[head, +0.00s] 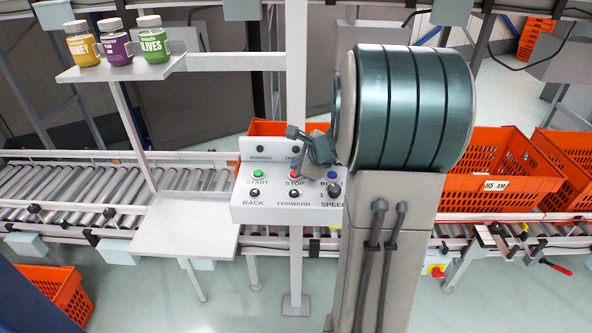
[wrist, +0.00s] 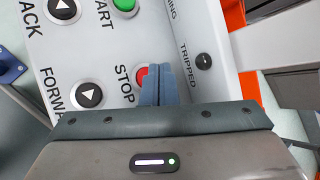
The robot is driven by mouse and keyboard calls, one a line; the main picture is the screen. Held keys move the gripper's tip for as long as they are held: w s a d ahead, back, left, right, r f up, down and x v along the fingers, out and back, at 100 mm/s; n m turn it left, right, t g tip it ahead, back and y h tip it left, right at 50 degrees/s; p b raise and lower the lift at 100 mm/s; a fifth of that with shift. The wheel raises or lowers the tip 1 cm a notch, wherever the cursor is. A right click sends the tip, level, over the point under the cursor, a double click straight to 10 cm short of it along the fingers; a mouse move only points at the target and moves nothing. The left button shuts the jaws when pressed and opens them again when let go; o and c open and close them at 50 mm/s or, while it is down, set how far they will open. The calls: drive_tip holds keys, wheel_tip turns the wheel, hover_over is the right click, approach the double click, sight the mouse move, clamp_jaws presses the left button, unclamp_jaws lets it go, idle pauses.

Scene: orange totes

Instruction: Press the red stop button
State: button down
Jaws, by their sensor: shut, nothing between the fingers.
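The red stop button (head: 295,173) sits on a white control panel (head: 246,211), between the green start button (head: 258,174) and a blue button (head: 333,175). In the wrist view the red stop button (wrist: 142,76) is partly hidden behind my gripper (wrist: 160,70). My gripper is shut and empty. Its fingertips are over the right part of the button in that view; I cannot tell whether they touch it. In the head view my gripper (head: 303,176) is just beside the button, with my arm coming from the right.
Black knobs marked back, forward and speed line the panel's lower row. A post (head: 297,60) rises behind the panel. A shelf (head: 120,68) with three jars is at upper left. A roller conveyor (head: 70,190) runs behind, with orange totes (head: 480,190) at right.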

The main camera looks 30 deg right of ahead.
drive_tip(key=shift+r, duration=0.25)
wheel_tip(320, 180, up, 5)
drive_tip(key=p, duration=0.4)
drive_tip(key=shift+f, duration=0.1)
idle(0.8)
